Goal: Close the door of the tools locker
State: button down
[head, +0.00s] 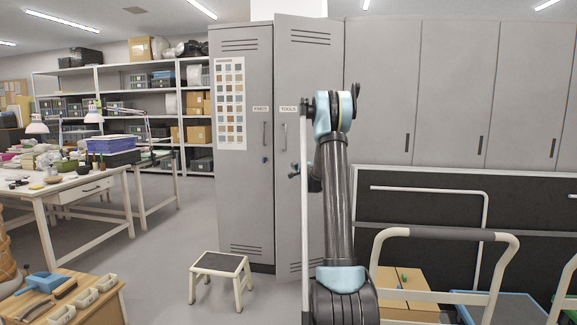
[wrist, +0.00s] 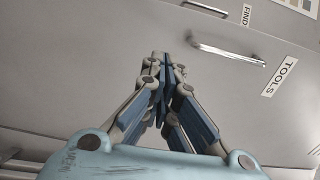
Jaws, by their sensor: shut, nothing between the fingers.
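The tools locker door (head: 293,215) is the right-hand door of the grey locker in the head view. It stands a little ajar, its left edge swung out past the adjoining finds door (head: 243,190). It carries a TOOLS label and a vertical handle (head: 284,137). In the wrist view the door face fills most of the picture, with the handle (wrist: 226,53) and TOOLS label (wrist: 279,77) at upper right. My gripper (wrist: 163,62) is shut and empty, pointing at the door face beside the handle. Whether its tips touch the door I cannot tell.
Closed grey cabinets (head: 455,90) line the wall to the right. A step stool (head: 221,263) stands on the floor in front of the locker. A cart with a pale handle (head: 447,234) is at lower right. A cluttered worktable (head: 70,190) stands at left.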

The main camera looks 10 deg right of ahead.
aim_at(286, 159)
jog(key=x, duration=1.4)
jog(key=shift+d, duration=0.15)
